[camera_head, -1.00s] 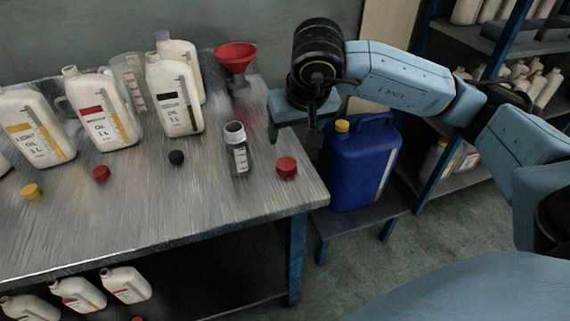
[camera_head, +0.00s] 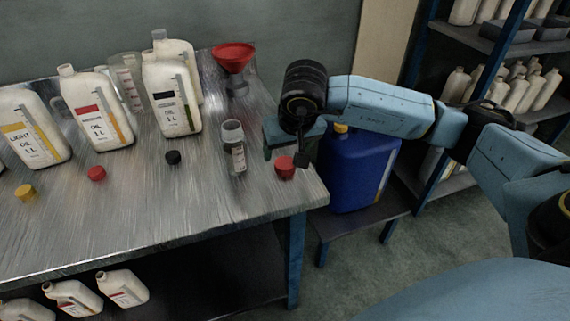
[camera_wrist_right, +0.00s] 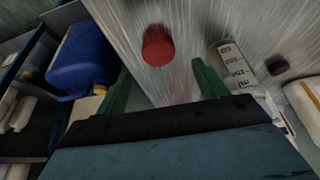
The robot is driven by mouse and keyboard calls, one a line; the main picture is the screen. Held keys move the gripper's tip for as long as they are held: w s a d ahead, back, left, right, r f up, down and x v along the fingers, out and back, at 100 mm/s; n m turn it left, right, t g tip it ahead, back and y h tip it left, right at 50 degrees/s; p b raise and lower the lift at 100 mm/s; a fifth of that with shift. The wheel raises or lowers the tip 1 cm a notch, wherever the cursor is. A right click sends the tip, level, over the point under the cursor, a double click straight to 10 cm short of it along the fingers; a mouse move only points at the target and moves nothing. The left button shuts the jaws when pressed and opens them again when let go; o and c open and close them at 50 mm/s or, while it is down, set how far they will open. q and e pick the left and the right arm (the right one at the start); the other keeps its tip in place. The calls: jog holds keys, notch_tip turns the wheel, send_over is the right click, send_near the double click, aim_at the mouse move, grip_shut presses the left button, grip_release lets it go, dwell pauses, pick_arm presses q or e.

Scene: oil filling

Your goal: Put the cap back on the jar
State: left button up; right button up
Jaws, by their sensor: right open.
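The small clear jar (camera_head: 234,158) stands upright and open on the metal table, with a white label. Its label also shows beside my right finger in the right wrist view (camera_wrist_right: 232,72). A red cap (camera_head: 285,168) lies on the table to the right of the jar, near the table's right edge. In the right wrist view the red cap (camera_wrist_right: 157,48) is just beyond and between the fingertips. My right gripper (camera_head: 286,154) is open and empty, above the red cap and apart from it. My left gripper is not in view.
White oil bottles (camera_head: 103,115) and a red funnel (camera_head: 233,58) stand at the back of the table. A black cap (camera_head: 173,157), another red cap (camera_head: 97,173) and a yellow cap (camera_head: 26,192) lie in front. A blue canister (camera_head: 357,175) stands right of the table.

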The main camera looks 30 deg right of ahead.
aim_at(285, 163)
jog(key=shift+f, duration=0.1)
jog(key=b+x, duration=0.1)
jog(key=x, duration=0.3)
jog(key=shift+s+f, duration=0.15)
jog(key=shift+f, duration=0.1)
jog(key=shift+d+f, duration=0.1)
jog(key=shift+f, duration=0.2)
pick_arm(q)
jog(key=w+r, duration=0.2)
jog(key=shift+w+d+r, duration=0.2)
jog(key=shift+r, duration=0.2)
pick_arm(e)
jog(key=c, duration=1)
